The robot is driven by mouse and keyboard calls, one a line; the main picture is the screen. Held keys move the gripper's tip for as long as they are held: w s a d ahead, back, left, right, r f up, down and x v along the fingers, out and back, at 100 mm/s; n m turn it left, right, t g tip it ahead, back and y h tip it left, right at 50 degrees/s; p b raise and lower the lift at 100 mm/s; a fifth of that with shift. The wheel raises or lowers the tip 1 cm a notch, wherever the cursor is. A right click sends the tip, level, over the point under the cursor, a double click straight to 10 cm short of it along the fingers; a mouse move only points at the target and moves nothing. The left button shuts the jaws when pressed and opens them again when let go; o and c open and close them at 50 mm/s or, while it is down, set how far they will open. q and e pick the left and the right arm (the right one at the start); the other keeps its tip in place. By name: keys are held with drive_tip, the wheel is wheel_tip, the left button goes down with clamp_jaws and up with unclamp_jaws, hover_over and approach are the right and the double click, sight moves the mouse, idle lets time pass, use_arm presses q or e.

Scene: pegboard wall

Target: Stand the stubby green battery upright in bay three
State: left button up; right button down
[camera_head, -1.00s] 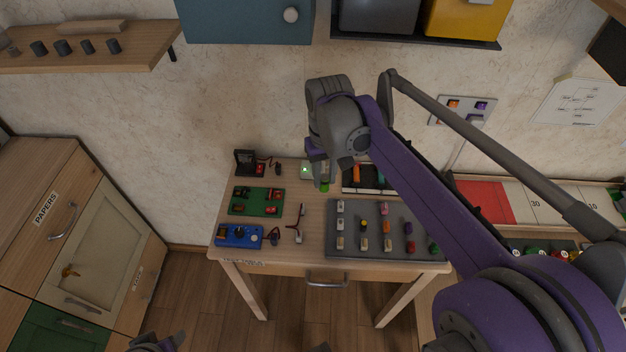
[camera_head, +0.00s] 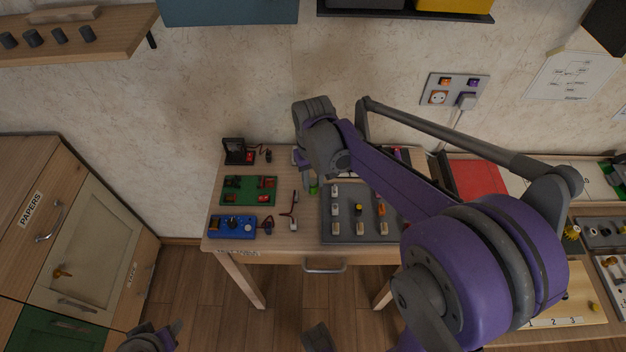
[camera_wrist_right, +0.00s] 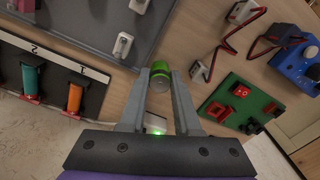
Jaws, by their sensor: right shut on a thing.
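The stubby green battery (camera_wrist_right: 160,68) is between the fingertips of my right gripper (camera_wrist_right: 160,84) in the right wrist view. The gripper is shut on it, with its end facing the camera. In the head view a bit of the battery's green (camera_head: 313,190) shows below my right wrist, above the table. A dark tray with numbered bays (camera_wrist_right: 52,68) is at left in the wrist view. Labels 1 and 2 show, beside an orange battery (camera_wrist_right: 75,97) and a teal one (camera_wrist_right: 31,80). Bay three is not clearly seen. My left gripper (camera_head: 152,340) is partly cut off at the bottom edge.
A grey board with several small blocks (camera_head: 345,237) lies on the table. A green board (camera_head: 249,190) and a blue box (camera_head: 232,227) are at left on the table. My right arm hides much of the table's right side.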

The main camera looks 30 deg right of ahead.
drive_tip(key=shift+f, duration=0.1)
drive_tip(key=c, duration=0.6)
unclamp_jaws()
